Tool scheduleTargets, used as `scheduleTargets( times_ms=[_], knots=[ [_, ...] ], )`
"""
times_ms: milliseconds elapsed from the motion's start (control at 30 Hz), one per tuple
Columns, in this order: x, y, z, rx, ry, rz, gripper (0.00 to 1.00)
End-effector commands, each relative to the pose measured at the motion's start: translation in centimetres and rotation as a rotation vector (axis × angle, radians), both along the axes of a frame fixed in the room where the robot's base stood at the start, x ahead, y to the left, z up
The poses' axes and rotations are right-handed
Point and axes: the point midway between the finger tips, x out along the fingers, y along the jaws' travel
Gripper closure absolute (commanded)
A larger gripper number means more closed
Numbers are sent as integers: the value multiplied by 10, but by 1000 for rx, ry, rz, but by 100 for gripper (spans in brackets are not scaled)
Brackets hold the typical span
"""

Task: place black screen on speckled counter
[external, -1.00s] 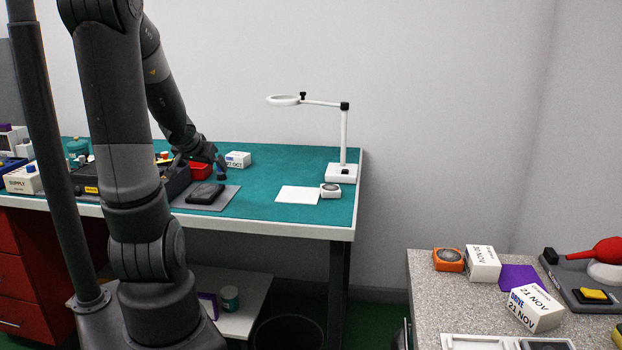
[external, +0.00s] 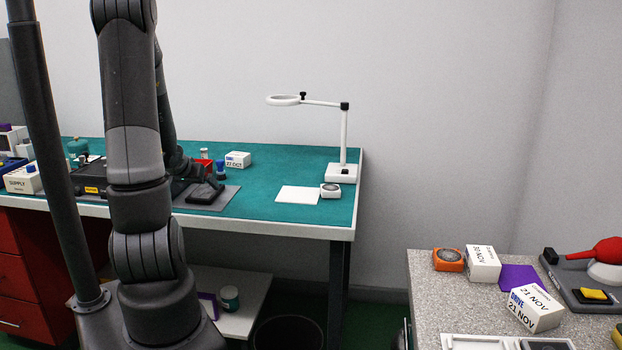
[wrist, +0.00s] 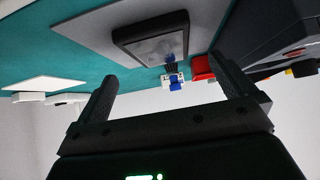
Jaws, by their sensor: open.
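The black screen (external: 204,194) lies flat on a grey mat (external: 226,200) on the teal bench. In the wrist view the black screen (wrist: 150,42), a dark frame around a grey face, appears upside down beyond my fingertips. My gripper (external: 200,175) is just behind and above it in the external view, partly merged with the dark arm. In the wrist view my gripper (wrist: 167,80) is open, with nothing between its fingers. The speckled counter (external: 430,285) stands at the lower right.
On the counter are an orange-cased dial (external: 448,260), white boxes (external: 536,308), a purple sheet (external: 518,277) and a white tray (external: 480,342). A blue-topped object (external: 221,168) and red bin (external: 205,164) stand behind the screen. A lamp stand (external: 342,172) is at the bench's right end.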

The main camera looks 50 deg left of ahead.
Motion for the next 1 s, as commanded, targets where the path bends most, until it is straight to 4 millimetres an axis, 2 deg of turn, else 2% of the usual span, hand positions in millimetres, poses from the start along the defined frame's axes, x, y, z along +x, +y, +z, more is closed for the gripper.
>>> scheduleTargets(
  times_ms=[233,600,933,1000],
  knots=[
    [6,6,-9,-1,2,-1,0],
    [26,25,-36,0,2,-1,0],
    [28,28,-38,2,0,0,0],
    [28,28,-38,1,1,0,5]
  ],
)
